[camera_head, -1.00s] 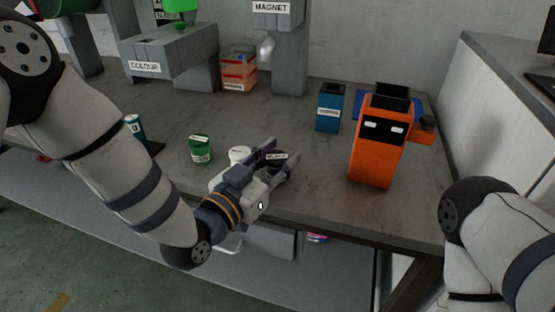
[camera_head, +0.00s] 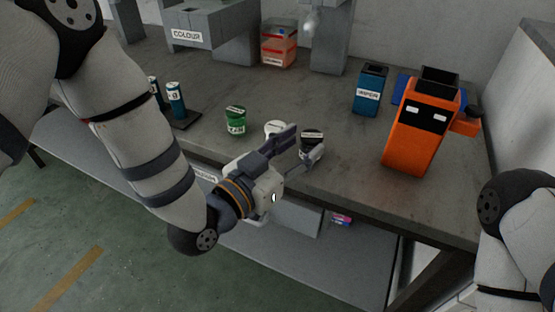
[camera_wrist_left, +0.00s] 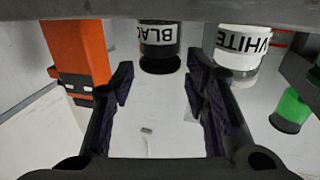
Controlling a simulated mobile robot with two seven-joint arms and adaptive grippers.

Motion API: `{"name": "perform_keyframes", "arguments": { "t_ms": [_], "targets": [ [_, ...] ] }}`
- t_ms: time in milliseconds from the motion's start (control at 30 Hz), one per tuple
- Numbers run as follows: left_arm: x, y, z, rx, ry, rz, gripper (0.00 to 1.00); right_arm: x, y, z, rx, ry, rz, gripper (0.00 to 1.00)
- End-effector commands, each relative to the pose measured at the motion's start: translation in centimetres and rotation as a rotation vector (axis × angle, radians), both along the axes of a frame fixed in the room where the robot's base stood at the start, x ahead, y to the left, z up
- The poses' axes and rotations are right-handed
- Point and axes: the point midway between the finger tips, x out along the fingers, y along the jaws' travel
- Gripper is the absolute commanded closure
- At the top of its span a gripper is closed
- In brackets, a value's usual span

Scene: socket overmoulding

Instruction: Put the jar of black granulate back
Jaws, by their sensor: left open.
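The jar of black granulate (camera_head: 312,138) stands upright on the bench near its front edge, with a dark lid and a white label. In the left wrist view the black jar (camera_wrist_left: 159,50) stands just beyond the fingertips, roughly between their lines, with a gap in front of it. My left gripper (camera_head: 305,147) is open and empty, its fingers pointing at the jar. The fingers also show in the left wrist view (camera_wrist_left: 162,82). The white jar (camera_head: 274,129) stands beside it to the left, partly hidden by my gripper. My right arm shows at the right, its gripper out of view.
A green jar (camera_head: 235,121) stands left of the white one. An orange machine (camera_head: 415,140) and a blue container (camera_head: 370,92) stand to the right. Blue-labelled cylinders (camera_head: 176,100) stand on a dark holder at the left. The bench between the jars and orange machine is clear.

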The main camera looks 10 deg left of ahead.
Motion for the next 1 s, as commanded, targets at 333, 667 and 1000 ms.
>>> {"name": "perform_keyframes", "arguments": {
  "t_ms": [333,667,1000],
  "targets": [
    [-5.8,3.9,0.0,-0.001,0.003,0.000,0.58,0.3,0.0,0.4,0.001,-0.010,0.000,1.00],
    [-7.9,5.1,-5.0,0.060,0.174,0.015,0.58,0.3,0.0,0.4,0.000,-0.010,-0.001,1.00],
    [-36.1,16.7,-27.8,0.438,1.502,0.287,0.58,0.3,0.0,0.3,0.000,-0.010,-0.001,1.00]
  ]
}}
